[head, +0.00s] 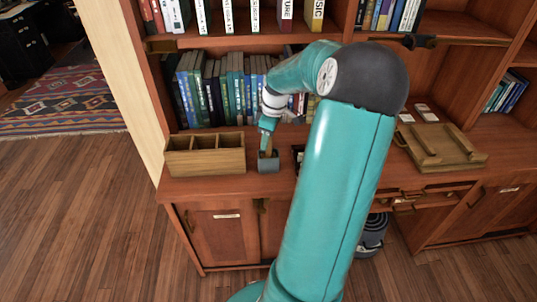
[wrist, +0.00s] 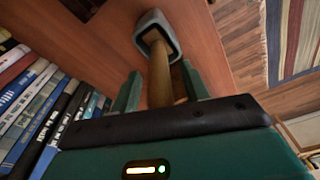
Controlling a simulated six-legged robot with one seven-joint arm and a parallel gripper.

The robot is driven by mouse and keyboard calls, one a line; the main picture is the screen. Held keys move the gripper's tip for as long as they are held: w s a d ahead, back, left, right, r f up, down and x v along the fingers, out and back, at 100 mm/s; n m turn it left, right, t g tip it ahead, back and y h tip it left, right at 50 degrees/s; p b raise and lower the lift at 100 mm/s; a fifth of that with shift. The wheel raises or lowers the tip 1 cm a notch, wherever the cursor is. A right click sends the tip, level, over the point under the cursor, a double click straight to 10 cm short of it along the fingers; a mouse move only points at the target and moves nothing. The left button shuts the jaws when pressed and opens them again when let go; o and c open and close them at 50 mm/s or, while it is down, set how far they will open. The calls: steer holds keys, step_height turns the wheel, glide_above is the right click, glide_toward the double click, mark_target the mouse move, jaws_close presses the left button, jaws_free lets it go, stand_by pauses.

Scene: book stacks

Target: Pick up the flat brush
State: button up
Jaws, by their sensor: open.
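The flat brush shows as a brown wooden handle (wrist: 160,74) in the wrist view, standing in a grey square cup (wrist: 153,28). Its lower end is hidden inside the cup, so I cannot see the bristles. In the head view the grey cup (head: 268,164) stands on the cabinet counter, with a bit of the handle (head: 269,150) above it. My gripper (wrist: 160,88) is open, with one green finger on each side of the handle. In the head view my gripper (head: 267,138) is right above the cup, pointing down.
A wooden compartment box (head: 205,156) stands just left of the cup. Rows of books (head: 225,90) stand close behind. A wooden tray (head: 468,158) lies at the right of the counter. My own arm hides the middle of the counter.

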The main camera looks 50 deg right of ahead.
jaws_close()
